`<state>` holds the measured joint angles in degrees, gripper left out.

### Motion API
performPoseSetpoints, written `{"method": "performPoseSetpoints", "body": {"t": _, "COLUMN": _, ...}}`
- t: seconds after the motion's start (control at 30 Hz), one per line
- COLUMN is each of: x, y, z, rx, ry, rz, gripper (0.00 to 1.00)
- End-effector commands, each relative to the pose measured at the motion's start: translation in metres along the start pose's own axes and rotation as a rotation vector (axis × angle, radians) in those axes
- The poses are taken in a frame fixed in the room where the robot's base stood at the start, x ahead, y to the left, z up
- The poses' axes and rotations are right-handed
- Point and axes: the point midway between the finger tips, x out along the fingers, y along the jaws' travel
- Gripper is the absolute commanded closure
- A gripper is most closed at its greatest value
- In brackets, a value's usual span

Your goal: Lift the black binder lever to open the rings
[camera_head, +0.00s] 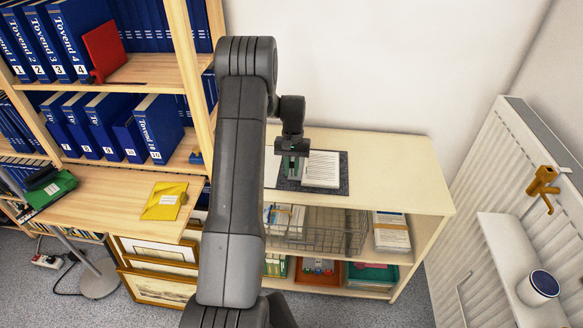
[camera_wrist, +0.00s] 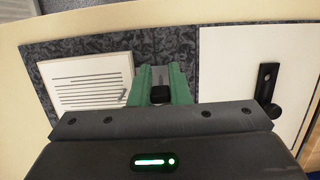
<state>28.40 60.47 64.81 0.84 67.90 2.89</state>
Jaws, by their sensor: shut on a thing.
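The binder lies open on the pale cabinet top, its dark marbled inside (camera_head: 343,183) showing around a stack of white sheets (camera_head: 321,170). In the wrist view the marbled surface (camera_wrist: 110,45) and the sheets (camera_wrist: 92,82) lie left of my fingers. My gripper (camera_head: 292,166) points down beside the sheets. Its green fingers (camera_wrist: 160,72) are shut on a small black block, apparently the end of the binder lever (camera_wrist: 160,94). Metal shows just beyond it. The rings are mostly hidden by the gripper, so I cannot tell whether they are open.
A white panel (camera_wrist: 227,60) with a black handle-like part (camera_wrist: 268,84) lies right of my fingers in the wrist view. The cabinet top (camera_head: 390,165) is clear to the right. A wooden bookcase (camera_head: 150,72) stands left, a radiator (camera_head: 490,170) right.

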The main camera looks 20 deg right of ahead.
Motion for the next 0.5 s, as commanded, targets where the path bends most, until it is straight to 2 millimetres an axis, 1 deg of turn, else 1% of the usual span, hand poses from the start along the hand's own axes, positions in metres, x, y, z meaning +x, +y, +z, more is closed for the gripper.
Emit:
{"method": "performPoseSetpoints", "body": {"t": 0.37, "x": 0.0007, "y": 0.0002, "z": 0.0002, "rx": 0.000, "ry": -0.007, "rz": 0.000, "gripper": 1.00}}
{"method": "performPoseSetpoints", "body": {"t": 0.4, "x": 0.0008, "y": 0.0002, "z": 0.0003, "rx": 0.000, "ry": -0.007, "rz": 0.000, "gripper": 0.78}}
{"method": "performPoseSetpoints", "body": {"t": 0.47, "x": 0.0007, "y": 0.0002, "z": 0.0002, "rx": 0.000, "ry": -0.006, "rz": 0.000, "gripper": 0.66}}
{"method": "performPoseSetpoints", "body": {"t": 0.5, "x": 0.0007, "y": 0.0002, "z": 0.0002, "rx": 0.000, "ry": -0.006, "rz": 0.000, "gripper": 0.62}}
